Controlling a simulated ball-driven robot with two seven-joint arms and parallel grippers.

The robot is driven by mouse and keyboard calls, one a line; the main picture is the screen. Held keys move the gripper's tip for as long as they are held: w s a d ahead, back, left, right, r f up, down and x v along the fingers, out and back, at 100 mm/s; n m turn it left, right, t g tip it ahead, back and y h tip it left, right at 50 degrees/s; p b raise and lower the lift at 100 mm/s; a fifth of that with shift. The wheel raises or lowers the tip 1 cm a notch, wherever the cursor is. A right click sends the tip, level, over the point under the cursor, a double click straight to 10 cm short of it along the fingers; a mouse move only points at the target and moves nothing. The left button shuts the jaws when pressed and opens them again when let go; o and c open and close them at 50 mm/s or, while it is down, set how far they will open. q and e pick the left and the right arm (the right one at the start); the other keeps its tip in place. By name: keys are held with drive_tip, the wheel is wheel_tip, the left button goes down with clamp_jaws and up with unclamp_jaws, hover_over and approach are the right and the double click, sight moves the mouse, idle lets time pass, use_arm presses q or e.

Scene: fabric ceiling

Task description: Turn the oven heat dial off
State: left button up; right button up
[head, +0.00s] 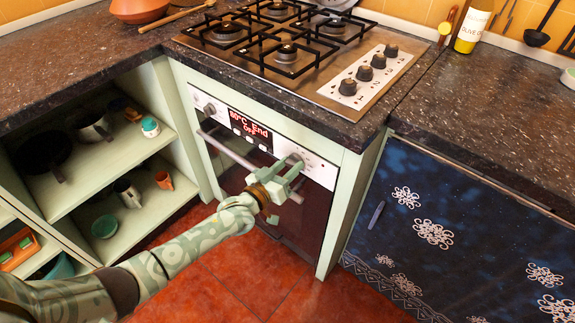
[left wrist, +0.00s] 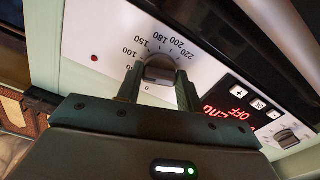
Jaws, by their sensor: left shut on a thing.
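The oven (head: 262,140) has a white control panel below the worktop. Its heat dial (left wrist: 160,68) is a dark knob with a number scale from 0 through 100, 150, 200 and 220 around it. My left gripper (head: 292,166) is at the right part of the panel. In the left wrist view its two fingers (left wrist: 158,84) are on either side of the dial, shut on it. In the head view the gripper hides most of the dial. Which mark the dial points to is hard to tell. My right gripper is not in view.
A red display (head: 250,130) shows "OFF" in its lower line. Another knob (head: 210,109) is at the panel's left end. The oven handle (head: 228,151) runs below the panel. A gas hob (head: 300,50) is above. Open shelves (head: 100,180) stand left, a blue curtain (head: 440,240) right.

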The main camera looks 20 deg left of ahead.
use_arm(q)
drive_tip(key=n, duration=0.3)
drive_tip(key=shift+n, duration=0.4)
drive_tip(key=n, duration=0.3)
drive_tip(key=shift+n, duration=0.3)
drive_tip(key=n, duration=0.3)
drive_tip(key=shift+n, duration=2)
drive_tip(key=o, duration=1)
